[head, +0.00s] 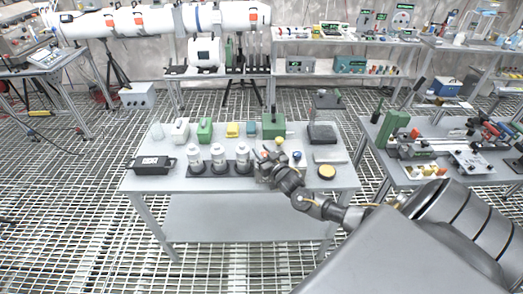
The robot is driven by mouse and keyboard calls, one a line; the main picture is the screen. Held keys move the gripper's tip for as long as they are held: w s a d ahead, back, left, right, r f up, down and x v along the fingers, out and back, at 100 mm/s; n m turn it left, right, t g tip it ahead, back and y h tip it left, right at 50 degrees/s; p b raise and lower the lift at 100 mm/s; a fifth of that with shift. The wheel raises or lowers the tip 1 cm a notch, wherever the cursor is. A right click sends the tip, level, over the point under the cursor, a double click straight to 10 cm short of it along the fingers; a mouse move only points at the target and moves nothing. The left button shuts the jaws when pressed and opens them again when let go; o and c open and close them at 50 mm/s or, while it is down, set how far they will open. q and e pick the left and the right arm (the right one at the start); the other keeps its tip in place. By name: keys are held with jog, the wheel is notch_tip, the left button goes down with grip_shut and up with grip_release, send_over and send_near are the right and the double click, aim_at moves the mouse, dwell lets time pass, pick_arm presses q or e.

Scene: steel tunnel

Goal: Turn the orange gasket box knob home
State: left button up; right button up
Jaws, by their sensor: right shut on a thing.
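My right gripper (264,168) reaches in from the right over the table. Its fingers are shut at the right end of the row of white-topped canisters. A small orange spot (265,153) shows just behind the fingers. I take it to be part of the orange gasket box knob; the fingers and wrist hide most of it, so its turn angle cannot be read. A small yellow ball-shaped top (279,140) stands just behind my wrist. My left gripper is not in view.
The grey table (150,181) carries white canisters (218,152), a black case (152,165), a green box (273,127), a dark box (321,133) and a yellow disc (327,171). Small coloured blocks line the back. A side table (405,178) with tools stands right. The table's front strip is clear.

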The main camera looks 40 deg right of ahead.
jog(key=m+h, duration=0.2)
jog(key=shift+d+g+h, duration=0.1)
jog(key=shift+g+h, duration=0.2)
jog(key=m+g+h, duration=0.1)
jog(key=h, duration=0.2)
jog(key=shift+d+f+m, duration=0.1)
jog(key=shift+d+m, duration=0.05)
jog(key=shift+m, duration=0.25)
jog(key=m+g+h, duration=0.1)
jog(key=m+g+h+b, duration=0.1)
jog(key=m+h, duration=0.1)
jog(key=shift+s+d+g+h, duration=0.2)
jog(key=shift+d+g+h, duration=0.05)
jog(key=shift+g+h, duration=0.15)
jog(key=shift+s+d+m+g+h+b, duration=0.15)
jog(key=shift+m+g+h+b, duration=0.65)
jog(key=shift+m+g+h, duration=0.15)
jog(key=shift+g, duration=0.25)
jog(key=o, duration=1)
jog(key=shift+d, duration=0.1)
